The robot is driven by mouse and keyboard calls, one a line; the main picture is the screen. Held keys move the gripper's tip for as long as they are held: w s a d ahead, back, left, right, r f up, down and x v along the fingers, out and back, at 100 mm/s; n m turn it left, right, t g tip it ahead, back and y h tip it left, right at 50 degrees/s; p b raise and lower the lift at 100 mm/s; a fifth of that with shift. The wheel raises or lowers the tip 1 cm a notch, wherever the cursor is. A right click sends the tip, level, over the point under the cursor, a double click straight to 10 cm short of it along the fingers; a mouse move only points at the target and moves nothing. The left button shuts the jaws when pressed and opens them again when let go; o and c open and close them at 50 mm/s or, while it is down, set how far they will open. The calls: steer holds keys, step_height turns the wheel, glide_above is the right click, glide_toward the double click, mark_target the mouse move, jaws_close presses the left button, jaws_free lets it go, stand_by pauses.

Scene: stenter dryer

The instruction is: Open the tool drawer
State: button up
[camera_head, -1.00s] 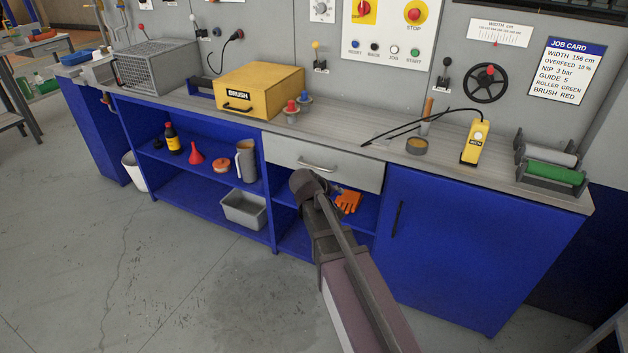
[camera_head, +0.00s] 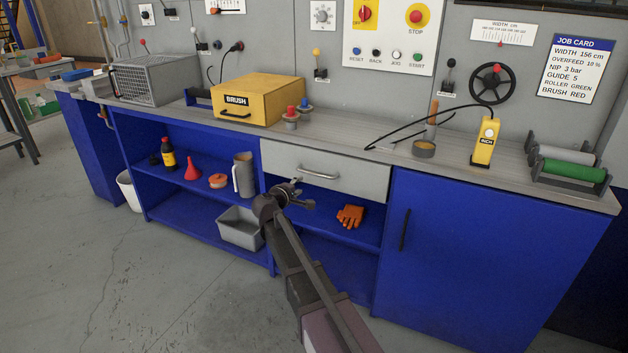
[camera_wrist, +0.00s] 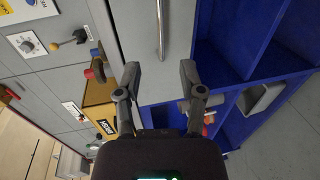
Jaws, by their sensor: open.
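The tool drawer (camera_head: 350,180) is a light grey front under the bench top, and it looks shut. Its metal bar handle (camera_head: 318,173) runs across the upper middle of the front. In the wrist view the drawer front (camera_wrist: 133,30) and its handle (camera_wrist: 161,28) lie ahead of the fingertips. My gripper (camera_head: 298,194) is just below and left of the handle in the head view. In the wrist view its two fingers (camera_wrist: 160,75) are spread apart with nothing between them, and the handle is beyond them, not touched.
Below the drawer is an open blue shelf with orange gloves (camera_head: 350,215). A blue cabinet door (camera_head: 480,260) stands to the right. Left shelves hold a bottle, a funnel and a grey bin (camera_head: 240,228). A yellow BRUSH box (camera_head: 258,100) sits on the bench.

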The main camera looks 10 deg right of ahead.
mark_target(316, 174)
steer(key=shift+w+d, duration=0.1)
stand_by(0.3)
steer(key=b+x, duration=0.2)
steer(key=x, duration=1.1)
steer(key=shift+w+d+b, duration=0.15)
steer(key=shift+w+b, duration=0.05)
steer(key=shift+b, duration=0.2)
